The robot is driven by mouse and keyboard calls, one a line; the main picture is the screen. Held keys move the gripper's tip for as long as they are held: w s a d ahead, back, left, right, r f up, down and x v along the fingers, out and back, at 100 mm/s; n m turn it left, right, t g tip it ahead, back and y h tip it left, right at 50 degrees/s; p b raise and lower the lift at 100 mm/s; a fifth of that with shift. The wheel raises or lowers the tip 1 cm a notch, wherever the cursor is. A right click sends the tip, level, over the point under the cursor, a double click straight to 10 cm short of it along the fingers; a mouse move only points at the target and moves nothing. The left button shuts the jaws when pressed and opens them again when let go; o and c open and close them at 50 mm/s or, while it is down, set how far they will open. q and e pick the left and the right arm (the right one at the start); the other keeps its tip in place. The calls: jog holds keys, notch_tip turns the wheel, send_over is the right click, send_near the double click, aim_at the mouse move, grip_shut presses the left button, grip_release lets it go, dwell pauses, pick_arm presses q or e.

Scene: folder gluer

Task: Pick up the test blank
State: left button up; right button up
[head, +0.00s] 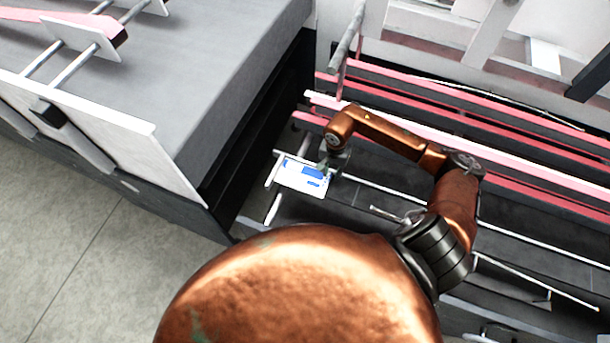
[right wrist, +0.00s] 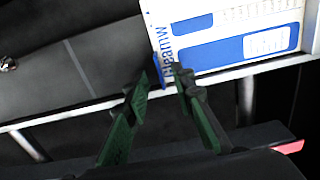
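The test blank (head: 303,175) is a flat white and blue printed card. It lies on rails at the near end of the machine. In the right wrist view the blank (right wrist: 232,35) fills the upper right, with blue lettering along its left edge. My right gripper (head: 325,168) is over the blank's right part in the head view. In the right wrist view the right gripper (right wrist: 160,82) has its two green fingers apart. The blank's lettered edge shows between the tips; I cannot tell whether they touch it. My left gripper is not in view.
Long pink-red rails (head: 480,128) and thin metal rods run along the machine behind and right of the blank. A large grey machine housing (head: 190,70) stands at the left. Bare floor (head: 60,240) is at the lower left.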

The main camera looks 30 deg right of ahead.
jog(key=shift+f, duration=0.2)
grip_shut()
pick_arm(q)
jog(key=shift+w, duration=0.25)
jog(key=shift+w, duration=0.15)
